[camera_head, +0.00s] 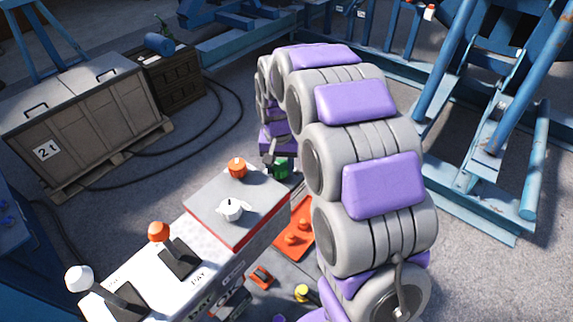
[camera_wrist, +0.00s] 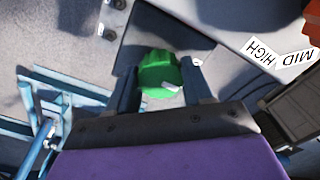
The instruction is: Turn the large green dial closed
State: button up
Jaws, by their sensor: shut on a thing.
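The large green dial (camera_head: 281,169) is at the far right corner of the control panel, partly hidden by my gripper (camera_head: 272,155). In the wrist view the green dial (camera_wrist: 158,72) sits between the two dark fingers of my gripper (camera_wrist: 160,70), one on each side. My gripper is shut on the dial. A pale pointer mark shows on the dial's near right side.
The panel's grey top (camera_head: 215,190) also carries an orange knob (camera_head: 237,169) and a white knob (camera_head: 231,210). Two levers, orange-topped (camera_head: 159,232) and white-topped (camera_head: 79,278), stand at the near left. HIGH and MID labels (camera_wrist: 278,56) lie right of the dial.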

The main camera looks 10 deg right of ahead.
aim_at(282, 167)
jog(key=o, duration=1)
jog(key=shift+d, duration=0.25)
jog(key=shift+o, duration=0.2)
jog(key=shift+a+r, duration=0.25)
jog(key=shift+r, duration=0.2)
notch_tip(282, 167, up, 17)
jog(key=shift+d, duration=0.25)
jog(key=shift+s+f, duration=0.15)
